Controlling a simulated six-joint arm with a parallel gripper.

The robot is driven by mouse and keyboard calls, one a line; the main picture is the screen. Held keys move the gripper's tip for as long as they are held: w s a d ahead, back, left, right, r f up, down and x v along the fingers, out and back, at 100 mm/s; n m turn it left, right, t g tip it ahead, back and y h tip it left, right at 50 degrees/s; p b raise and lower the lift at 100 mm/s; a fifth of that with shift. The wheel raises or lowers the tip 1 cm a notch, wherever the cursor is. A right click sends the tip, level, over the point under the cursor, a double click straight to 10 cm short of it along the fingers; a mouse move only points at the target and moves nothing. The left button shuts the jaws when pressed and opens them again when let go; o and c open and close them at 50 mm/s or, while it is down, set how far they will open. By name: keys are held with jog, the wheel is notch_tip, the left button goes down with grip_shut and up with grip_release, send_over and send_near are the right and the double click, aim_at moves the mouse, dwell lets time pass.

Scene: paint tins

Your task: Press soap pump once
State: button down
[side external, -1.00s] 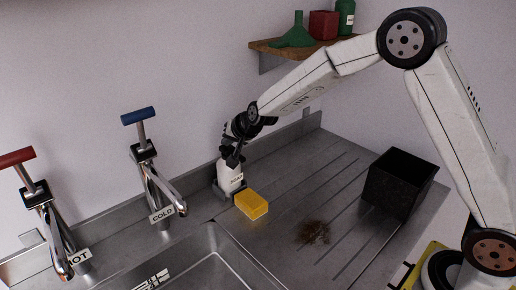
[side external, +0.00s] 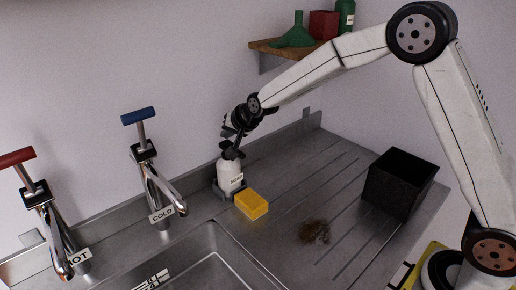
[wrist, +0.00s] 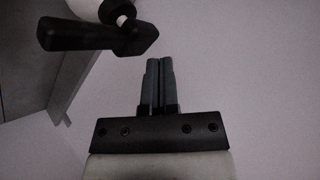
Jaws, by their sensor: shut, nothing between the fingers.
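The soap bottle (side external: 230,176) is white with a small label and stands upright in a grey holder against the back wall, beside the yellow sponge. Its black pump head (side external: 231,154) is on top, partly hard to separate from my dark fingers. In the wrist view the black pump head with its long nozzle (wrist: 90,38) is at upper left, with part of the white bottle (wrist: 85,8) at the top edge. My gripper (side external: 238,138) is just above the pump. In the wrist view its fingers (wrist: 159,62) are together and empty, and look apart from the pump head.
The yellow sponge (side external: 251,204) lies right in front of the bottle. The cold tap (side external: 156,180) and hot tap (side external: 50,215) stand to the left by the sink (side external: 210,255). A brown stain (side external: 314,232) and a black bin (side external: 400,183) are on the drainer. A shelf (side external: 280,48) hangs above.

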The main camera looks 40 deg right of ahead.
aim_at(229, 145)
jog(key=shift+r, duration=0.1)
jog(key=shift+r, duration=2.4)
jog(key=s+d+f+n+g, duration=0.1)
jog(key=s+f+n+g, duration=0.1)
jog(key=s, duration=0.8)
jog(key=s+d+f+n+g, duration=0.2)
jog(key=s+f, duration=0.3)
jog(key=s, duration=0.6)
jog(key=s+d+f+n+g+h, duration=0.1)
jog(key=s+d+f+n+g, duration=0.1)
jog(key=s, duration=0.9)
notch_tip(229, 145, down, 2)
jog(key=shift+f+n+g, duration=0.15)
jog(key=shift+n+g, duration=0.15)
jog(key=shift+n, duration=0.6)
